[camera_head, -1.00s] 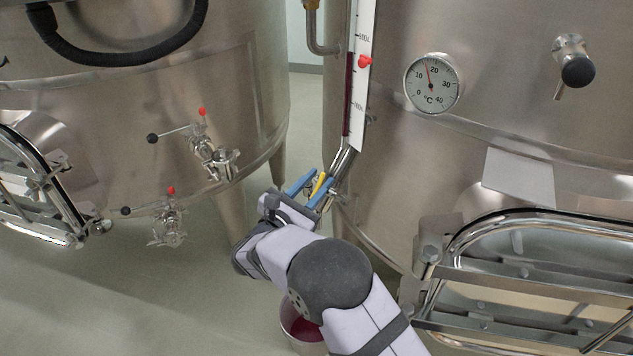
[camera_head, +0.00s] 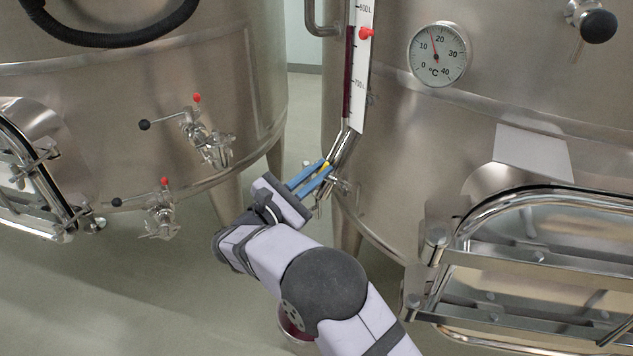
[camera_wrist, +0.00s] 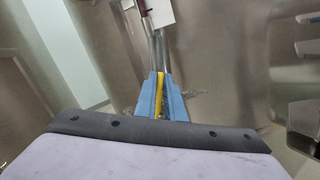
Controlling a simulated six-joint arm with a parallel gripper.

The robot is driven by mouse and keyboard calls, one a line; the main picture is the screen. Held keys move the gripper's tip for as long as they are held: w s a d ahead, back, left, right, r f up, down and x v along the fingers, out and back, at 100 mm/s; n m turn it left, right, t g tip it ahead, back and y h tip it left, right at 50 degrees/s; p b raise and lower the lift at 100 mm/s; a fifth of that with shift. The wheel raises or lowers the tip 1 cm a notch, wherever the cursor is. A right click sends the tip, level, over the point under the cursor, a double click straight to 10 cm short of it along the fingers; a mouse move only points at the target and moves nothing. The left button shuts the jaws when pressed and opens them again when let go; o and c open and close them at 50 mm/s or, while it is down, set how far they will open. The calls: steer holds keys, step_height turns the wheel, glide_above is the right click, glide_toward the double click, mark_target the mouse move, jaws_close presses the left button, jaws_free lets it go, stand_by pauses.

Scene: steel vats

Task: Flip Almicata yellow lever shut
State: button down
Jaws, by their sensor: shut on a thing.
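The yellow lever (camera_head: 325,165) is a small handle below the sight-gauge tube on the right vat. It also shows as a yellow strip in the wrist view (camera_wrist: 159,96). My gripper (camera_head: 327,170) is shut on it, with the blue fingers on either side of the yellow handle; in the wrist view the fingers (camera_wrist: 162,98) flank it closely. The fingers hide much of the lever, and its valve body is mostly covered. The steel valve fittings (camera_head: 342,184) show just right of the fingertips.
The sight gauge (camera_head: 357,80) with a red marker rises above the lever. A thermometer (camera_head: 438,54) and a hatch frame (camera_head: 540,215) are on the right vat. The left vat has valves with black and red knobs (camera_head: 205,135). A bucket (camera_head: 293,326) stands below my arm.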

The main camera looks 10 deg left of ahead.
steer(key=shift+s+d+f+m+g+h+b, duration=0.15)
steer(key=shift+s+f+m+g+h+b, duration=0.2)
steer(key=shift+m+g+h+b, duration=0.95)
steer(key=shift+s+d+f+m+g+h+b, duration=0.15)
steer(key=shift+s+f+m+h+b, duration=0.45)
steer(key=shift+m, duration=1.5)
steer(key=shift+s+d+m+g+h+b, duration=0.15)
steer(key=shift+s+m+g+h+b, duration=0.35)
steer(key=shift+m+h, duration=0.95)
steer(key=shift+w+m+g, duration=0.2)
steer(key=shift+m+g, duration=0.15)
steer(key=shift+m, duration=0.2)
steer(key=c, duration=1.8)
jaws_free()
steer(key=shift+c, duration=0.2)
step_height(320, 180, up, 10)
steer(key=p, duration=0.1)
steer(key=shift+p, duration=0.3)
